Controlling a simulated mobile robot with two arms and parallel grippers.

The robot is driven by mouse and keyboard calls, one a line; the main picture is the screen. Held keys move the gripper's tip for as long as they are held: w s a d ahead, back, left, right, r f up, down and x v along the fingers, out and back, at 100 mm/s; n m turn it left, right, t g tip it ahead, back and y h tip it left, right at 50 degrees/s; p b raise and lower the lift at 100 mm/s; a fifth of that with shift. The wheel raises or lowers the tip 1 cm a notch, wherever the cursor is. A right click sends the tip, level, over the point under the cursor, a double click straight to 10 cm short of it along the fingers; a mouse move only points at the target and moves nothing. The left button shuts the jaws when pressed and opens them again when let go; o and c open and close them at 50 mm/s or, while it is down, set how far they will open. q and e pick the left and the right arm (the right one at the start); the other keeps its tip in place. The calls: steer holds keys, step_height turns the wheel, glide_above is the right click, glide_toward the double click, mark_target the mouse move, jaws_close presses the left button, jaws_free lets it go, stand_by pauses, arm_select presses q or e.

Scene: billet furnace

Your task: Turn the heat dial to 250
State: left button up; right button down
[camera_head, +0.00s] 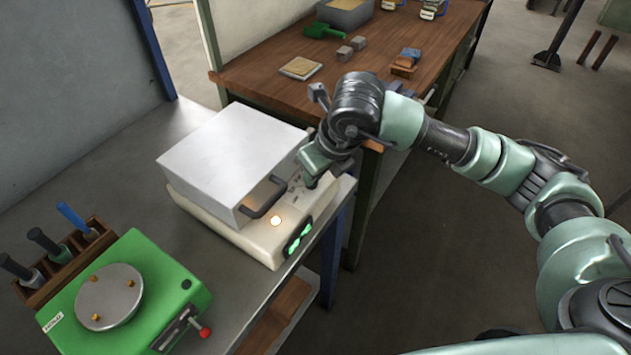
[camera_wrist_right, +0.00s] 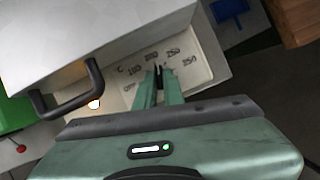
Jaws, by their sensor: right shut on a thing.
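The furnace is a white box (camera_head: 230,150) with a dark door handle (camera_head: 264,200), on a cream base (camera_head: 262,240). The heat dial (camera_wrist_right: 160,71) is on the base beside the box; my fingers hide most of it, and it is hidden in the head view. Printed numbers fan around it in the right wrist view, with 250 (camera_wrist_right: 173,51) legible just right of the fingertips. My right gripper (camera_wrist_right: 159,75), also in the head view (camera_head: 311,176), is shut on the dial. Its exact pointer setting cannot be told. My left gripper is not in view.
A green machine (camera_head: 125,295) with a red-knobbed lever and a wooden tool rack (camera_head: 65,262) stand at left. A wooden bench (camera_head: 410,40) holds small items behind.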

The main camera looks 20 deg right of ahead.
steer(key=shift+a+f+m+h+b, duration=0.2)
steer(key=shift+m+h+b, duration=0.3)
steer(key=shift+m+b, duration=0.6)
steer(key=shift+r+m+h+b, duration=0.1)
steer(key=shift+m+h+b, duration=0.3)
steer(key=shift+m+b, duration=0.6)
steer(key=shift+m, duration=0.4)
steer(key=c, duration=1.5)
jaws_free()
steer(key=shift+r, duration=0.2)
